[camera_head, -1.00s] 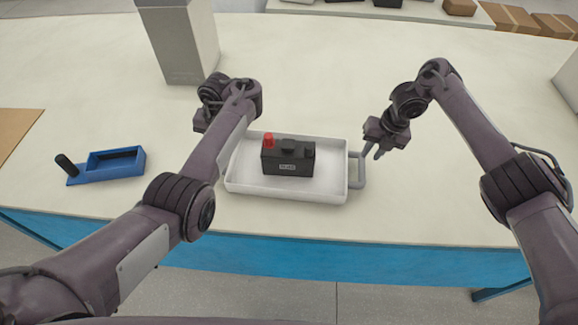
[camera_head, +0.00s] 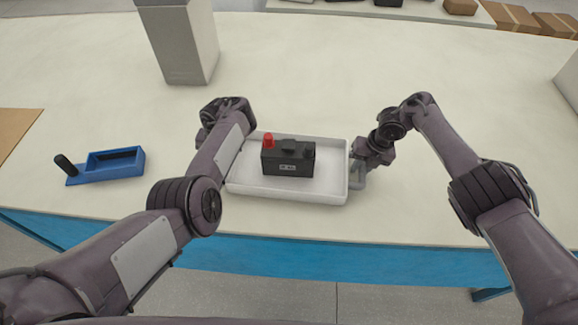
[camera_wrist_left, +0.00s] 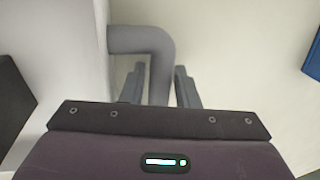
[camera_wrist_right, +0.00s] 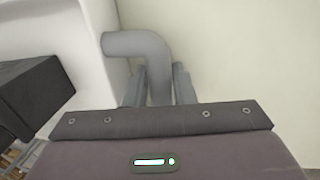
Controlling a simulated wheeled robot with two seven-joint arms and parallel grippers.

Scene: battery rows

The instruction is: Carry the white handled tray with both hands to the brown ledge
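The white tray (camera_head: 238,180) sits on the table, with a black battery (camera_head: 288,158) with a red terminal cap inside it. My left gripper is at the tray's left handle, hidden behind my arm in the head view. In the left wrist view, the open fingers (camera_wrist_left: 160,85) stand on either side of the grey left handle (camera_wrist_left: 142,40), with small gaps. My right gripper (camera_head: 358,165) is at the right handle (camera_head: 357,181). In the right wrist view, its fingers (camera_wrist_right: 160,85) lie close against both sides of the grey bar (camera_wrist_right: 135,43).
A blue holder (camera_head: 105,167) with a black knob lies left of the tray. A brown patch (camera_head: 14,135) is at the table's left edge. A grey box-shaped post (camera_head: 183,45) stands behind. Cardboard boxes (camera_head: 510,17) are at the back right.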

